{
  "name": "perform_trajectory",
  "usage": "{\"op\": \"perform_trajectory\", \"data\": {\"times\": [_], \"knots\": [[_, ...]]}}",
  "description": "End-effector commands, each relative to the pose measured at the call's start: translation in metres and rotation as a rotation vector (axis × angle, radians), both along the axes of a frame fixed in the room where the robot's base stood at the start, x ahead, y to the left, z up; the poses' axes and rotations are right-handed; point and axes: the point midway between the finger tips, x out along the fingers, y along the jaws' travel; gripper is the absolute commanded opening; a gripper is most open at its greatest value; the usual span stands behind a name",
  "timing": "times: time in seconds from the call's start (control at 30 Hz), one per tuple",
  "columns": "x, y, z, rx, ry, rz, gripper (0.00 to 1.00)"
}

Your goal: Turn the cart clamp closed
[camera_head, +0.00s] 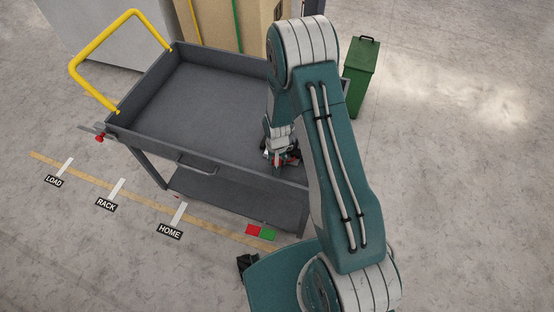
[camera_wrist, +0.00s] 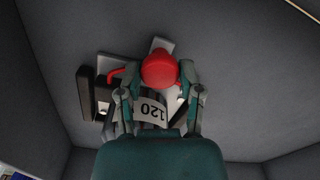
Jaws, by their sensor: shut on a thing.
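The grey cart (camera_head: 215,100) stands left of my arm, with a raised-rim tray on top. My gripper (camera_head: 280,152) reaches down inside the tray near its right end. In the wrist view my gripper (camera_wrist: 158,82) is shut on a red knob (camera_wrist: 160,66) between its fingertips. Grey and black clamp-like parts (camera_wrist: 104,92) lie around the knob, with a curved red piece (camera_wrist: 116,73) beside it. A white label (camera_wrist: 152,111) reads 120 upside down. My fingers hide part of the mechanism. Another red knob (camera_head: 99,138) sits on a grey bracket at the cart's left corner.
A yellow push handle (camera_head: 110,50) rises at the cart's far left. A green bin (camera_head: 360,75) stands behind my arm. Floor signs LOAD (camera_head: 54,181), RACK (camera_head: 106,205) and HOME (camera_head: 170,231) line a yellow stripe. Open floor lies to the right.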

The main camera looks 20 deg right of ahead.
Motion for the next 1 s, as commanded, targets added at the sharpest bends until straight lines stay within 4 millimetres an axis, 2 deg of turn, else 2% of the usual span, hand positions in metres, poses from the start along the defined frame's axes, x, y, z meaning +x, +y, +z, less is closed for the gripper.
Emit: {"op": "perform_trajectory", "data": {"times": [0.03, 0.07, 0.1, 0.57, 0.67, 1.0], "knots": [[0.001, 0.0, 0.0, 0.0, -0.002, 0.0, 0.61], [0.001, 0.0, 0.0, 0.001, -0.001, 0.0, 0.74], [0.0, 0.0, 0.0, 0.001, -0.001, 0.0, 0.82], [0.0, 0.0, 0.006, 0.0, -0.003, 0.001, 0.82], [0.001, 0.0, 0.019, 0.0, -0.005, 0.001, 0.82], [0.002, 0.001, 0.083, 0.0, -0.005, 0.001, 0.82]]}}
